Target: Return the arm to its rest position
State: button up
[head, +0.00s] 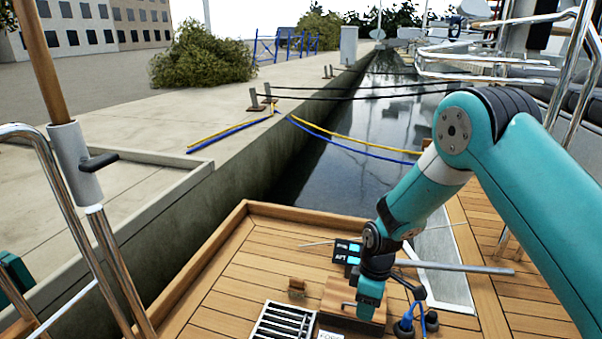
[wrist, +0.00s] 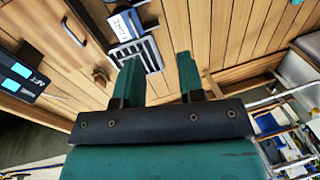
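My teal arm reaches in from the right in the head view and bends down over the wooden deck. My gripper (head: 369,303) points down near a wooden board with a dark handle (head: 340,300). In the wrist view, the two teal fingers of my gripper (wrist: 158,75) stand apart with nothing between them but deck planks behind. I cannot tell the exact height of the fingertips above the deck.
A dark box marked AFT with blue displays (head: 345,252) is close beside my wrist. A slotted rack (head: 283,323), a small wooden block (head: 297,287), blue plugs (head: 405,326) and a grey bar (head: 462,267) are nearby. Steel rails (head: 112,258) stand at left. Deck planks (head: 240,270) left of these are clear.

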jog(key=s+a+r+m+t+y+p, duration=0.15)
jog(key=s+r, duration=0.25)
jog(key=r, duration=0.8)
jog(key=s+a+r+m+g+p, duration=0.15)
jog(key=s+r, duration=0.25)
jog(key=r, duration=0.8)
jog(key=s+d+r+m+t+y+p, duration=0.1)
jog(key=s+r+m+p, duration=0.1)
jog(key=s+r, duration=0.6)
jog(key=s+r+m+t+y+p, duration=0.1)
jog(key=s+r, duration=0.4)
jog(key=s, duration=0.5)
notch_tip(320, 180, up, 38)
jog(key=w+p, duration=0.1)
jog(key=p, duration=3.6)
jog(key=shift+d+p, duration=0.15)
jog(key=shift+p, duration=0.25)
jog(key=shift+f+h, duration=0.15)
jog(key=shift+h, duration=0.1)
